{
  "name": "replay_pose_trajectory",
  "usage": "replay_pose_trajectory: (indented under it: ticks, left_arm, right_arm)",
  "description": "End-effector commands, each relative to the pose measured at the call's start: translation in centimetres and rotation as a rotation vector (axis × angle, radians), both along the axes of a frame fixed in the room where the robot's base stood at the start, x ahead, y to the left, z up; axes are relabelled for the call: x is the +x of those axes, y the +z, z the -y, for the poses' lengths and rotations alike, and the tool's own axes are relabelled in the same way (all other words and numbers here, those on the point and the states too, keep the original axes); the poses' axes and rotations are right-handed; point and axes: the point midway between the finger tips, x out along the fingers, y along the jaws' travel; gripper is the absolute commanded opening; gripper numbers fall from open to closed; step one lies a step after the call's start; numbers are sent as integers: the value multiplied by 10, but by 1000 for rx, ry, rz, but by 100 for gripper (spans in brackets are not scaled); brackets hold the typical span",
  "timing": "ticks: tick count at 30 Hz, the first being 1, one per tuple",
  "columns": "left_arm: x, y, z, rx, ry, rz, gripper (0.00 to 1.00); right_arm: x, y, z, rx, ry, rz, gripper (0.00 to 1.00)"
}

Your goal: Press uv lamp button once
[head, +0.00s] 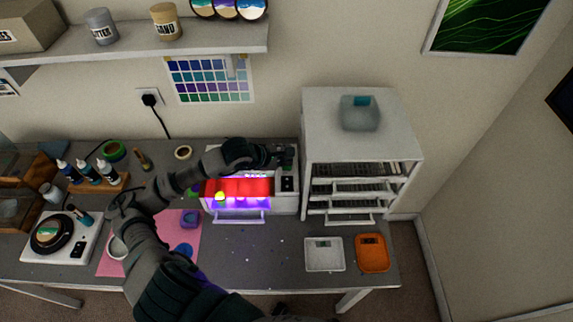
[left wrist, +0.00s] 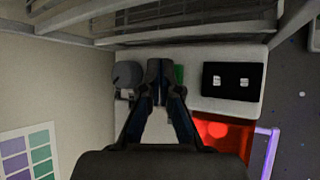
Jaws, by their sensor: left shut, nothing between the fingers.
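The UV lamp (head: 293,204) is a white box at the back of the desk, with a red window and a purple glow inside. Its black panel with two pale marks (left wrist: 233,80) shows in the left wrist view. My left gripper (head: 284,157) is shut and empty over the lamp's back right top. In the left wrist view its fingertips (left wrist: 160,70) lie between a grey round part (left wrist: 127,74) and a green patch (left wrist: 179,74), possibly the button, partly hidden by a finger. I cannot tell whether they touch. My right gripper is out of view.
A white drawer cabinet (head: 330,133) stands close right of the lamp. A white tray (head: 324,268) and an orange tray (head: 372,239) lie at the front right. A pink mat (head: 190,244) is under my left arm. A shelf (head: 215,43) hangs above.

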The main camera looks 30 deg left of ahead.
Motion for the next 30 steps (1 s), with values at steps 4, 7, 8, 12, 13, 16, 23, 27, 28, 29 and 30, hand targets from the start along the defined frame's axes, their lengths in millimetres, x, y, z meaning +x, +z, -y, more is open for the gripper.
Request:
replay_pose_trajectory:
  ticks: [4, 7, 8, 12, 13, 16, 23, 27, 28, 29, 30]
  left_arm:
    - [0, 9, 0, -1, -1, 2, 0]
    - [0, 9, 0, -1, -1, 2, 0]
    - [0, 9, 0, -1, -1, 2, 0]
    - [0, 9, 0, -1, -1, 2, 0]
    - [0, 9, 0, -1, 0, 1, 0]
    - [0, 12, 0, -1, -1, 2, 0]
    - [0, 32, 0, 1, 0, 4, 0]
    - [0, 46, 0, 0, -1, 3, 0]
    - [0, 49, 0, 0, -1, 3, 0]
    - [0, 52, 0, 0, 0, 2, 0]
    - [0, 56, 0, 0, 0, 3, 0]
  right_arm:
    - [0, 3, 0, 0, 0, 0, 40]
    - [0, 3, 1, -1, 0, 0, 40]
    - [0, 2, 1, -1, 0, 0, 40]
    - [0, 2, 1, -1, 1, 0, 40]
    - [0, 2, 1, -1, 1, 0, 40]
    - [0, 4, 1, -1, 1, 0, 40]
    - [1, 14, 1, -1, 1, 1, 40]
    - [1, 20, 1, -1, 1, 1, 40]
    - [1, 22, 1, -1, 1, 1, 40]
    - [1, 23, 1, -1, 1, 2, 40]
    - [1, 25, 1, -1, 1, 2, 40]
